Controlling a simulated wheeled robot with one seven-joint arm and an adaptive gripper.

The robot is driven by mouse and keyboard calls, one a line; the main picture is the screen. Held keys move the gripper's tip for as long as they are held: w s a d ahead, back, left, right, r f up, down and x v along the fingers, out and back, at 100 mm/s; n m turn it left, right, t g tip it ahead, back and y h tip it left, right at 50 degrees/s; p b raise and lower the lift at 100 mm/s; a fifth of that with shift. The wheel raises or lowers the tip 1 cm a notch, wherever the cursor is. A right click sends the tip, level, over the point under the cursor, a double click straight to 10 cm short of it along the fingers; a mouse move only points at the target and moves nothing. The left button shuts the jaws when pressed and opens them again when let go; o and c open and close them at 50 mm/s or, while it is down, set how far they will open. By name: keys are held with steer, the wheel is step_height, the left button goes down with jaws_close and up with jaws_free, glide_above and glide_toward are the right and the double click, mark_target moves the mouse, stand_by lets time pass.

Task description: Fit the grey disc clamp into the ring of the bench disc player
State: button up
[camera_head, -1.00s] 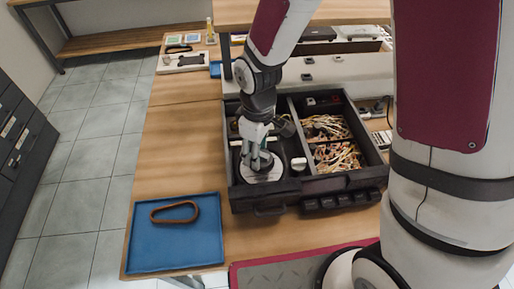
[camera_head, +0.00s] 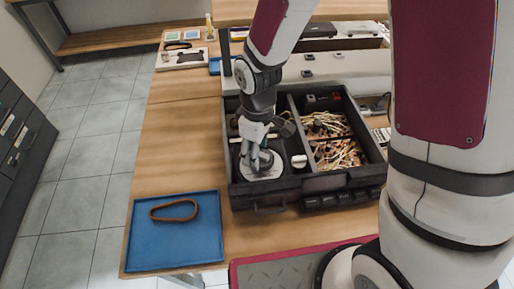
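A black open case-like unit (camera_head: 258,206) sits on the wooden bench, split into compartments. In its left compartment, near the front wall, a pale grey round disc (camera_head: 268,172) shows under my gripper. My gripper (camera_head: 257,166) points down over this disc, with its fingertips at or just above the disc's middle. I cannot tell whether the fingers hold a clamp there. The ring and any grey clamp are too small or hidden behind the fingers to make out.
The right compartments hold bundles of coloured wires (camera_head: 338,153). A small white piece (camera_head: 299,161) lies right of the disc. A blue tray (camera_head: 172,245) with a brown loop-shaped belt (camera_head: 174,210) lies at the front left. The bench between tray and back board (camera_head: 182,59) is clear.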

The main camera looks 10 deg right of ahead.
steer(key=shift+o, duration=1)
steer(key=shift+r, duration=0.1)
step_height(320, 180, up, 12)
step_height(320, 180, up, 7)
steer(key=p, duration=0.4)
steer(key=shift+p, duration=0.3)
stand_by(0.5)
